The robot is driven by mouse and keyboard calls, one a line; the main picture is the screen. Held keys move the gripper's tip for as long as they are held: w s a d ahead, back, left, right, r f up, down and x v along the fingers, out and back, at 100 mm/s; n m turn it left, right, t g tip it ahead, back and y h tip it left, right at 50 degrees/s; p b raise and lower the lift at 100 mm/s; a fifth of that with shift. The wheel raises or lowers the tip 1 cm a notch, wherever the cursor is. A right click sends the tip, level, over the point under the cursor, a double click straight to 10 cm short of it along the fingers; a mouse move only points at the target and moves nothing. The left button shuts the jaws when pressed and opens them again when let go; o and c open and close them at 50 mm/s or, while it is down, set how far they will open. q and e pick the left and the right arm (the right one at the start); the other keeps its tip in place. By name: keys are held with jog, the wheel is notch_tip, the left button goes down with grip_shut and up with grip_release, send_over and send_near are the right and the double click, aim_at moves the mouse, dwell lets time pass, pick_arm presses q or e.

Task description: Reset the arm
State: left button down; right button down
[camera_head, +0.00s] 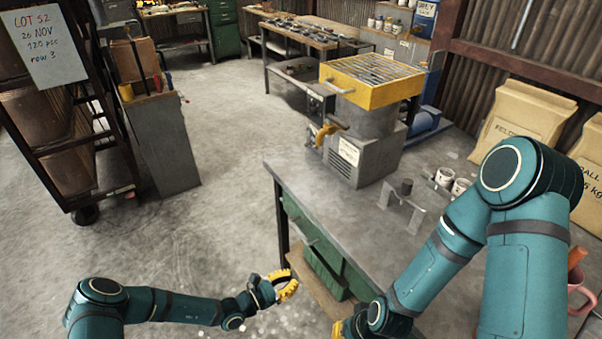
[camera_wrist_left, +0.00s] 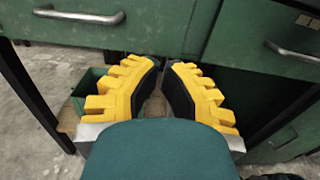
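My left gripper (camera_head: 286,286) is low in the head view, in front of the green drawers under the workbench. In the left wrist view its two yellow toothed fingers with dark pads (camera_wrist_left: 164,64) lean together and nearly meet at the tips. Nothing shows between them. My right gripper (camera_head: 345,326) shows only as a small yellow part at the bottom edge of the head view, beside the bench front. Its fingers are mostly out of frame or hidden by my right arm.
The workbench (camera_head: 300,185) carries a machine with a yellow grated top (camera_head: 372,78), a metal bracket (camera_head: 402,205) and white cups (camera_head: 444,177). Drawer handles (camera_wrist_left: 78,15) jut out close to my left gripper. A rack cart (camera_head: 75,195) stands left; open floor (camera_head: 225,120) lies between.

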pick_arm(q)
jog(key=s+d+m+g+y, duration=0.2)
jog(key=s+m+g+y, duration=0.3)
jog(key=s+m+g, duration=0.95)
jog(key=s+a+r+m+t+y, duration=0.4)
jog(key=a+r+m+t+y, duration=0.1)
jog(key=a+m, duration=0.3)
jog(key=shift+a+r+t+y, duration=0.15)
jog(key=shift+r+t+y, duration=0.25)
jog(key=shift+t+y, duration=0.25)
jog(key=shift+m, duration=0.25)
